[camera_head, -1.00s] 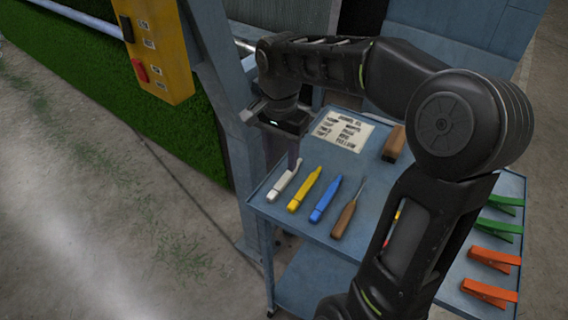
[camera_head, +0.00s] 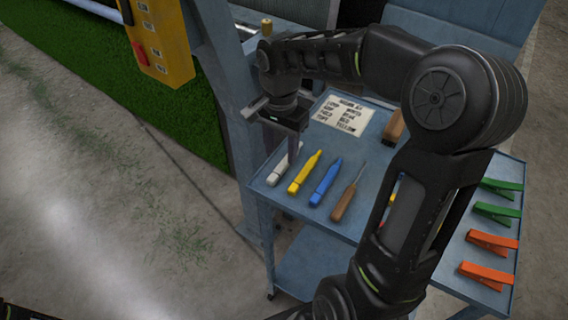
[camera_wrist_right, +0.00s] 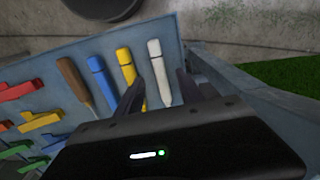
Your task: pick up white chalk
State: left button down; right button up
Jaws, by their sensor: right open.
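The white chalk (camera_head: 281,171) lies at the left end of a row of tools on the blue cart top (camera_head: 300,207). In the right wrist view the white chalk (camera_wrist_right: 158,72) shows between the two fingers of my right gripper (camera_wrist_right: 160,92). In the head view my right gripper (camera_head: 293,150) points down over the chalk's far end and hides part of it. The gripper is open and empty. I cannot tell whether a finger touches the chalk. My left gripper is not in view.
A yellow marker (camera_head: 305,172), a blue marker (camera_head: 325,183) and a wooden-handled tool (camera_head: 348,195) lie close to the right of the chalk. A paper note (camera_head: 343,112) and a brown block (camera_head: 393,128) lie behind. Green clips (camera_head: 500,187) and orange clips (camera_head: 490,242) are at the right.

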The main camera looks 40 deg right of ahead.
aim_at(281, 166)
jog(key=shift+a+f+p, duration=0.1)
jog(key=shift+f+p, duration=0.3)
jog(key=shift+f, duration=2)
jog(key=shift+c, duration=0.4)
grip_shut()
